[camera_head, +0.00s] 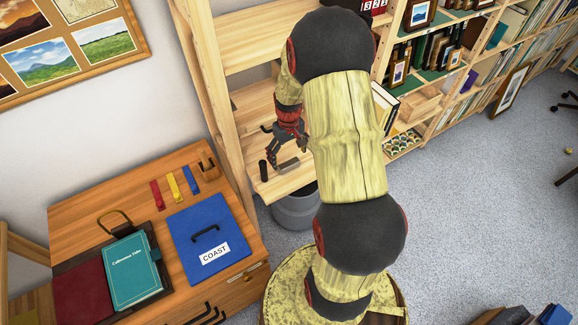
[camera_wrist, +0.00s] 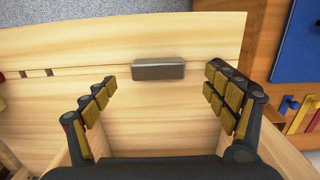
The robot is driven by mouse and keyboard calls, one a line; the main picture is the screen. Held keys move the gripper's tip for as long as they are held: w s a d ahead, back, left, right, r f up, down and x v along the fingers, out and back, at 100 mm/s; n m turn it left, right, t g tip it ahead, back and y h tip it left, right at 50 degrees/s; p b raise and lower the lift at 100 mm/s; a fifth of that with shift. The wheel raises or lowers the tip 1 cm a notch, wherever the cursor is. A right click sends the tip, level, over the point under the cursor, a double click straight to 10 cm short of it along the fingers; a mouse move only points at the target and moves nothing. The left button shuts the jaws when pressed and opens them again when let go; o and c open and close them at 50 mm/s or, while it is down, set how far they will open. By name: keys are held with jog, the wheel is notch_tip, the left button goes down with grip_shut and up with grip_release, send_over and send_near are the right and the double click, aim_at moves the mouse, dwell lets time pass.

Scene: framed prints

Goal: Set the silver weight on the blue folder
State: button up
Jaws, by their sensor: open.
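The silver weight (camera_wrist: 158,70) is a small grey bar lying on a light wooden shelf. In the wrist view it lies ahead of my gripper (camera_wrist: 161,92), between the lines of its two fingers. The fingers are spread wide and nothing is between their pads. In the head view my gripper (camera_head: 286,158) hangs over the low shelf, with the grey weight (camera_head: 289,164) close at its fingertips. The blue folder (camera_head: 208,240), labelled COAST, lies flat on the wooden cabinet at the lower left. A dark handle or clip sits on the folder. Its blue corner also shows in the wrist view (camera_wrist: 298,45).
The wooden rack's post (camera_head: 222,110) rises between shelf and cabinet. A teal book (camera_head: 131,271) and red, yellow and blue strips (camera_head: 173,184) lie near the folder. A grey bin (camera_head: 296,208) stands below.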

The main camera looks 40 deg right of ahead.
aim_at(289, 163)
jog(key=f+b, duration=0.1)
jog(key=f, duration=0.4)
jog(key=shift+w+d+f+b, duration=0.15)
jog(key=shift+d+b, duration=0.05)
jog(key=shift+b, duration=0.2)
jog(key=c, duration=0.4)
jog(key=c, duration=1.3)
jog(key=shift+r, duration=0.2)
